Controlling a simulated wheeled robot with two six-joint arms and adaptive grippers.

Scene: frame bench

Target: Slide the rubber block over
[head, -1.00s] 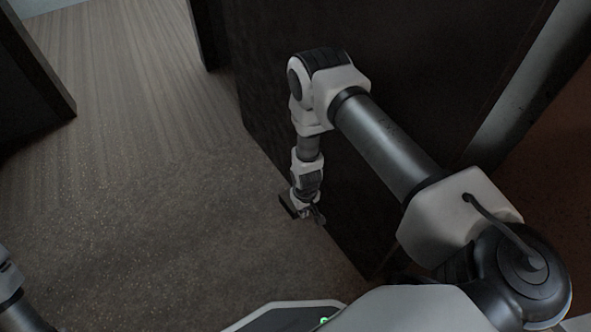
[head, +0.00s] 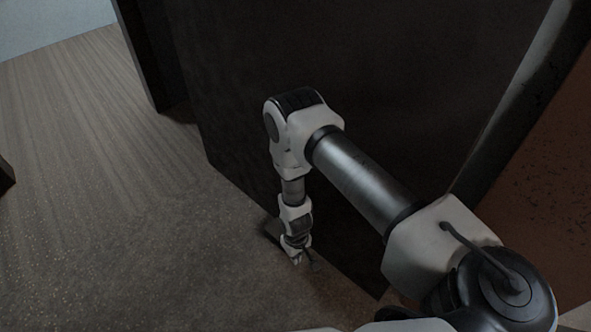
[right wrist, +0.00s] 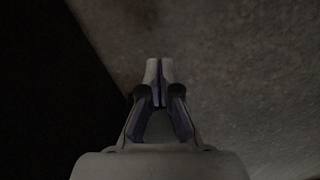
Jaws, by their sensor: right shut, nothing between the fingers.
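My right gripper (head: 297,261) hangs pointing down, low over the carpet beside the bottom edge of a dark door-like panel. In the right wrist view its fingertips (right wrist: 158,69) are together with nothing between them. I cannot make out the rubber block for certain in either view. A small dark shape shows just left of the gripper in the head view, but it is too dim to tell what it is. My left gripper is not in view.
The tall dark panel (head: 330,60) stands right behind my right arm. Grey-brown carpet (head: 100,180) lies open on the left. A dark upright post (head: 150,60) stands further back, and a reddish-brown surface (head: 545,170) is at the far right.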

